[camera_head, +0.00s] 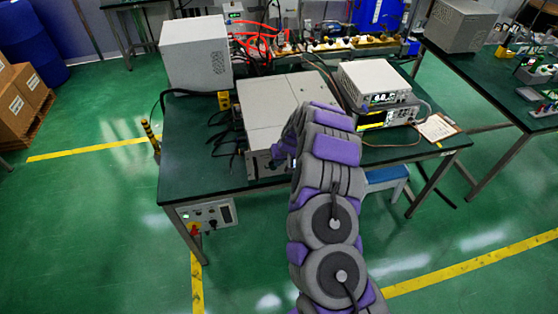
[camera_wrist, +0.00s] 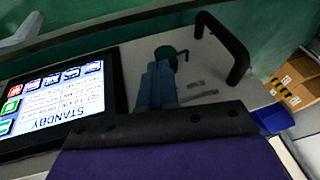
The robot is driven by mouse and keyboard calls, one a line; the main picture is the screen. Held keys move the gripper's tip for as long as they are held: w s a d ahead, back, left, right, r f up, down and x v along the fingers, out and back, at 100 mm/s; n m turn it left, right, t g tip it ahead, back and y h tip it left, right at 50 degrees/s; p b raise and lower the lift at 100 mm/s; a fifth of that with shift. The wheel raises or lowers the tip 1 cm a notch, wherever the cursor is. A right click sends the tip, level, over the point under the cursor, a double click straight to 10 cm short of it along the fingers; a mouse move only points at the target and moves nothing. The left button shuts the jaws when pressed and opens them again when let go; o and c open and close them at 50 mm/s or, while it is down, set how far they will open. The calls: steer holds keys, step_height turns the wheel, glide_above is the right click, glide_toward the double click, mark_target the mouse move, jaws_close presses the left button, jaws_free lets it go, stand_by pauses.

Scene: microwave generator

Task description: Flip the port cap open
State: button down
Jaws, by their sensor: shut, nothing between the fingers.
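The microwave generator (camera_head: 262,112) is a light grey box on the dark green table (camera_head: 190,150). In the wrist view its front panel (camera_wrist: 245,95) shows at an angle. A small dark green round piece, which looks like the port cap (camera_wrist: 168,51), sits on the panel between the screen and the black handle. My gripper (camera_wrist: 158,72) is shut and empty, with its fingertips right at the cap in the picture. I cannot tell whether they touch it. In the head view my gripper (camera_head: 279,160) is at the generator's front, and my arm hides part of the panel.
A lit screen (camera_wrist: 58,98) reading STANDBY is left of my fingers. A black handle (camera_wrist: 232,48) stands out at the right. Stacked instruments (camera_head: 378,90) stand right of the generator; a grey box (camera_head: 195,55) stands behind left. Dark cables (camera_head: 222,130) lie left of it.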

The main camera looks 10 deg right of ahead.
steer(key=shift+f+b, duration=0.1)
steer(key=shift+b, duration=0.25)
steer(key=y+b, duration=0.1)
steer(key=b, duration=0.2)
steer(key=f+y+b, duration=0.1)
steer(key=b, duration=0.2)
steer(key=d+y+b, duration=0.1)
steer(key=b, duration=0.1)
steer(key=shift+d+f+b, duration=0.1)
steer(key=shift+f+b, duration=0.15)
steer(key=shift+b, duration=0.15)
steer(key=shift+m, duration=0.3)
steer(key=shift+r, duration=0.3)
steer(key=shift+r, duration=0.65)
